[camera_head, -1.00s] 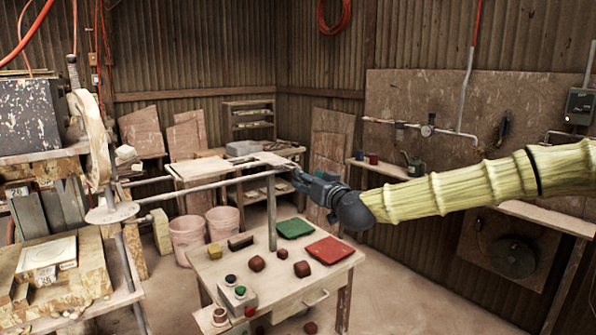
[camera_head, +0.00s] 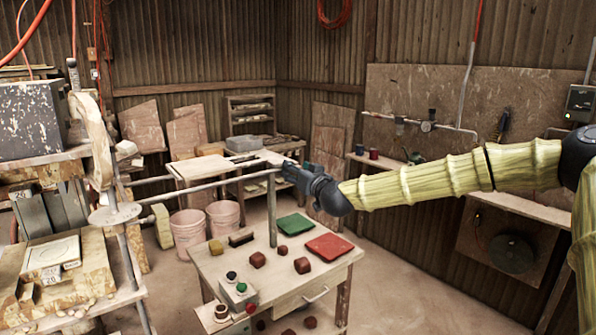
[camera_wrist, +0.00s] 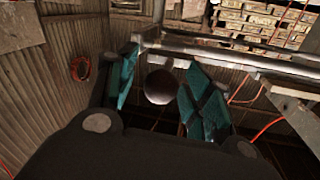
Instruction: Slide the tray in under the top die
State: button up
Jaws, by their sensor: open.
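My gripper (camera_head: 284,168) is open at the right end of a long grey rod (camera_head: 205,188) that reaches out from the press. In the wrist view my gripper's teal fingers (camera_wrist: 158,90) stand apart, with a dark round ball (camera_wrist: 160,87) showing between them; I cannot tell whether they touch it. On the press bed at the left lies a pale square plate (camera_head: 50,252) with a round mark, which may be the tray. A round disc (camera_head: 115,213) sits on the press to its right. I cannot clearly make out the top die.
A small wooden table (camera_head: 240,270) stands in front, with a green tile (camera_head: 295,224), a red tile (camera_head: 330,246), several dark red lumps and a button box (camera_head: 238,290). A thin post (camera_head: 272,210) rises from it. Pink buckets (camera_head: 224,215) stand behind. Floor at the right is clear.

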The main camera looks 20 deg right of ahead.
jog(key=shift+c, duration=0.2)
grip_shut()
jog(key=shift+a, duration=0.1)
jog(key=s+a+b, duration=0.1)
jog(key=s+a, duration=0.2)
jog(key=a, duration=0.7)
jog(key=s+a+b, duration=0.2)
jog(key=s+a, duration=0.2)
jog(key=a, duration=0.6)
jog(key=s+a+b, duration=0.1)
jog(key=s+a, duration=0.3)
jog(key=a, duration=0.7)
jog(key=shift+s+b, duration=0.2)
jog(key=shift+b, duration=0.2)
jog(key=shift+f, duration=0.1)
jog(key=shift+o, duration=0.2)
grip_release()
jog(key=s+d, duration=0.2)
jog(key=s, duration=0.9)
jog(key=shift+s, duration=0.4)
